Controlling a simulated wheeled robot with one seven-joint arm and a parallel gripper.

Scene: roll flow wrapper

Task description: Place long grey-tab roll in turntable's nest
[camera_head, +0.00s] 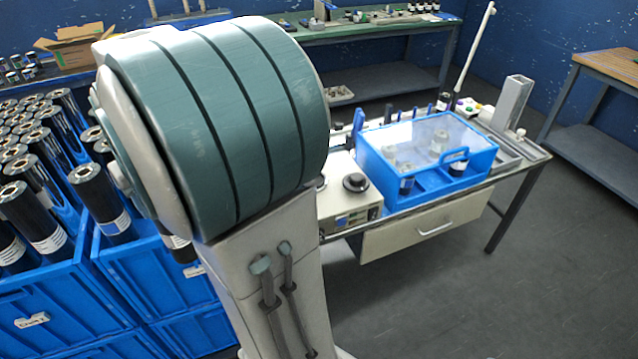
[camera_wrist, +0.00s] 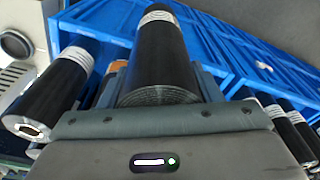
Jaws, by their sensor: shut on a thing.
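In the wrist view a long black roll (camera_wrist: 163,50) with a pale band at its far end sits between the fingers of my gripper (camera_wrist: 158,80). The gripper is shut on this roll. I cannot make out a grey tab on it. In the head view my arm fills the left-centre and hides the gripper and held roll. A blue wrapper machine (camera_head: 482,160) with a clear lid stands on the workbench. Pale round parts show dimly under the lid; I cannot tell which is the turntable or its nest.
Blue crates (camera_head: 50,305) full of upright black rolls (camera_head: 95,187) stand at the left. A beige device with a black knob (camera_head: 355,182) sits left of the machine. A grey square post (camera_head: 511,100) and a white pole (camera_head: 476,45) rise behind. Floor at front right is clear.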

